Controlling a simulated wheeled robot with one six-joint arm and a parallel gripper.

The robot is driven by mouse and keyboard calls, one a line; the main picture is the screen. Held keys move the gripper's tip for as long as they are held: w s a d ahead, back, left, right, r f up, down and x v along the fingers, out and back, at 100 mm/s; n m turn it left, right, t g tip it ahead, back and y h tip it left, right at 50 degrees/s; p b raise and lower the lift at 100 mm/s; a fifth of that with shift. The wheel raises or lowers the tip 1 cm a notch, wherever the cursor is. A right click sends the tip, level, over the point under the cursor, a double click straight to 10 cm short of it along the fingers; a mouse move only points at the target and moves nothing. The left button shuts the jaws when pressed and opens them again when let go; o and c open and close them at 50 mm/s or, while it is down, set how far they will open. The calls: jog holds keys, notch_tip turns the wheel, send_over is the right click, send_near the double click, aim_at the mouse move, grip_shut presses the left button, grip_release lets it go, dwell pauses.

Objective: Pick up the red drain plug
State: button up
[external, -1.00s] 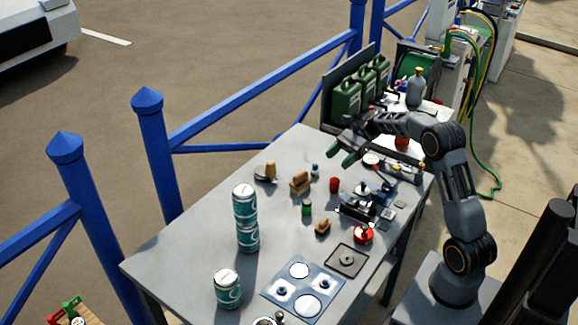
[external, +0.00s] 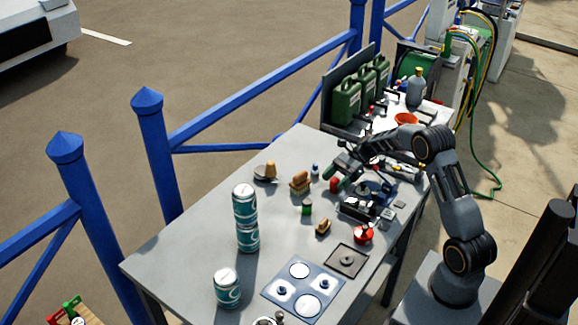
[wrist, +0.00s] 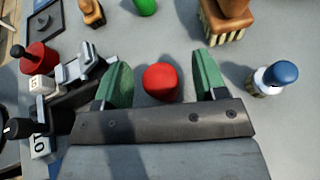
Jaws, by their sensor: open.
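The red drain plug, a small red rounded cylinder (wrist: 160,82), stands on the grey table. In the wrist view it lies between the two green fingers of my gripper (wrist: 162,74), with gaps on both sides and no visible contact. In the external view the plug (external: 334,185) shows just beside the green fingertips of my gripper (external: 340,174). My gripper is open and empty. The plug's lower part is partly hidden in the wrist view.
A dark clamp-like device (wrist: 72,82) is close to the left finger. A blue-topped small bottle (wrist: 275,78) and a wooden brush-like block (wrist: 222,22) stand to the right. A red round item with a black knob (external: 363,234) and stacked teal cans (external: 246,215) are farther off.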

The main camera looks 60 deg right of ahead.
jog(key=shift+x, duration=1.1)
jog(key=shift+c, duration=0.3)
jog(key=c, duration=0.9)
jog(key=shift+r, duration=0.2)
jog(key=shift+c, duration=0.2)
